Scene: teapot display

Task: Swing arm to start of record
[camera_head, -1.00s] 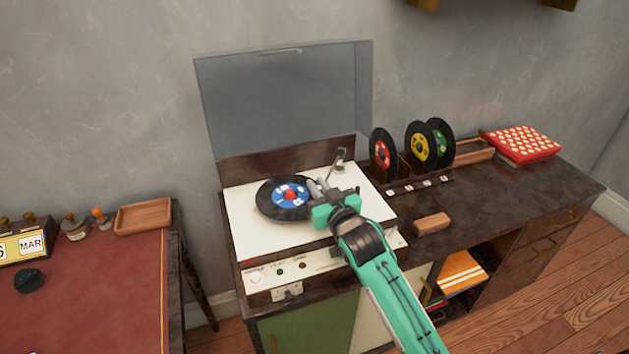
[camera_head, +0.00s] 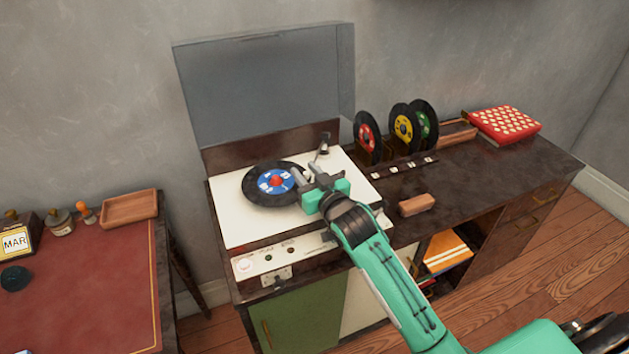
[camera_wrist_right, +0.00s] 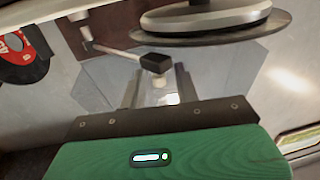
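A black record (camera_head: 262,192) with a blue label and red centre lies on the white record player (camera_head: 228,222). The tonearm (camera_head: 323,146) stands at the back right of the record. My right gripper (camera_head: 310,176) is at the record's right edge, with its fingers apart. In the right wrist view, the tonearm's dark head (camera_wrist_right: 152,62) shows just beyond the tips of my right gripper (camera_wrist_right: 157,84). I cannot tell whether they touch. The record's edge (camera_wrist_right: 215,38) shows above. My left gripper is not in view.
The grey lid (camera_head: 265,85) stands open behind. Upright records (camera_head: 405,128) and a wooden block (camera_head: 417,205) are to the right on the cabinet. A red desk (camera_head: 85,270) with a wooden tray (camera_head: 130,208) is to the left.

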